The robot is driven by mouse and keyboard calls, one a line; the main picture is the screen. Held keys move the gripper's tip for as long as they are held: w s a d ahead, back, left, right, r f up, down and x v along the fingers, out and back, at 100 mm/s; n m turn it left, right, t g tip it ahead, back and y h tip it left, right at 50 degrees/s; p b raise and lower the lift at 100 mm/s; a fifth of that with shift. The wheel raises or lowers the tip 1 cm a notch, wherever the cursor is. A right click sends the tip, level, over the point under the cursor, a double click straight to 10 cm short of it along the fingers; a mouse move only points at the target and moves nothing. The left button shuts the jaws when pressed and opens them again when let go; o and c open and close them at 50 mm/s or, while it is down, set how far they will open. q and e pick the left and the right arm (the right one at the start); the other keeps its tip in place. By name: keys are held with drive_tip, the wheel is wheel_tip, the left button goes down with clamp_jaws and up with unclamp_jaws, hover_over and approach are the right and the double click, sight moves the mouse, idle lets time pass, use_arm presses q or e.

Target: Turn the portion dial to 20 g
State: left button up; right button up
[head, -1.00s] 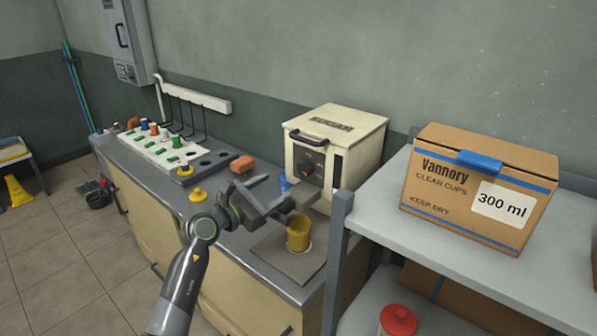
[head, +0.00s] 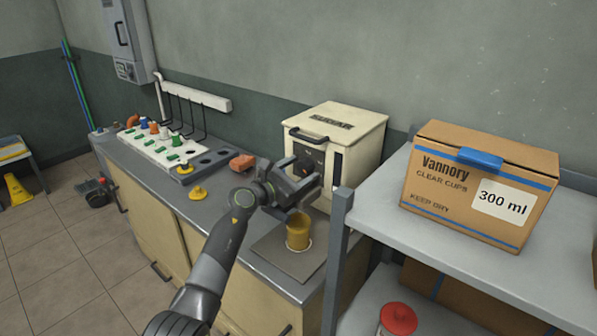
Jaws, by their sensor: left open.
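The cream sugar dispenser (head: 358,140), labelled SUGAR, stands on the counter with a black handle on top. Its dark front panel (head: 308,150) carries the portion dial, which is now mostly hidden behind my left gripper; the setting cannot be read. My left gripper (head: 303,173) is open, with its fingers in front of the panel at about the dial's height. I cannot tell whether they touch the dial. A yellow cup (head: 298,232) stands on a grey mat below the gripper. My right gripper is not in view.
A grey shelf (head: 385,205) with a cardboard box (head: 480,185) stands close on the right. The counter's left front is mostly clear.

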use_arm(q)
drive_tip(key=c, duration=1)
drive_tip(key=n+p, duration=0.2)
drive_tip(key=shift+n, duration=0.4)
drive_tip(key=shift+s+n+p, duration=0.1)
drive_tip(key=shift+n+p, duration=0.9)
drive_tip(key=shift+n, duration=1)
drive_tip(key=shift+d+f, duration=0.1)
drive_tip(key=o, duration=1)
